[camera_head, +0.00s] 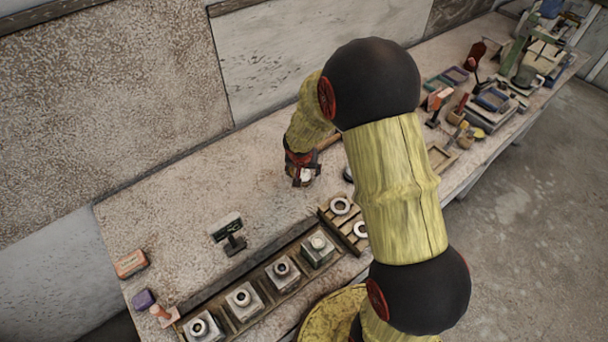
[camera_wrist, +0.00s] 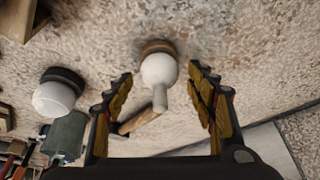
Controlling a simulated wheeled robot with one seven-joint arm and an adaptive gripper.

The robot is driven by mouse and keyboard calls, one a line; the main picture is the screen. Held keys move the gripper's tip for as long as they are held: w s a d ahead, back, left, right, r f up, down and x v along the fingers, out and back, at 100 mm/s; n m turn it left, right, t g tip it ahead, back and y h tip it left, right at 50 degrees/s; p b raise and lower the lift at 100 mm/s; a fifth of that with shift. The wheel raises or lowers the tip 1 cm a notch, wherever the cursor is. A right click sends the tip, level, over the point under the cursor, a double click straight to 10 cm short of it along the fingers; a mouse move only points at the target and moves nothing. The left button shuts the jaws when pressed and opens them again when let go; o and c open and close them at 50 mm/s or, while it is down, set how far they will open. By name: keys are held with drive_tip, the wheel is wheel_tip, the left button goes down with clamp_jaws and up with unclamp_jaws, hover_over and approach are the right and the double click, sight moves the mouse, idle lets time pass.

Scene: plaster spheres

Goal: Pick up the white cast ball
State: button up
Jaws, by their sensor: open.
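A white ball (camera_wrist: 158,70) with a short pale neck sits against a brown ring-like base on the stone-like worktop. My gripper (camera_wrist: 160,76) is open, with one finger on each side of this ball and a visible gap to each. A second white rounded piece (camera_wrist: 52,99) on a dark base stands to the left, outside the fingers. In the head view my gripper (camera_head: 302,176) is low over the middle of the bench, with a bit of white (camera_head: 306,174) showing at its fingers. My arm hides part of the bench to the right of it.
A wooden handle (camera_wrist: 138,121) lies close to the ball and the left finger. A green-grey object (camera_wrist: 66,136) is at lower left. In the head view, a row of blocks with round tops (camera_head: 243,300) lines the front, and a small dark stand (camera_head: 232,240) is left. The bench behind is clear.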

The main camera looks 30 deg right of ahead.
drive_tip(key=shift+c, duration=0.9)
drive_tip(key=c, duration=1)
drive_tip(key=shift+c, duration=0.2)
drive_tip(key=shift+r, duration=0.15)
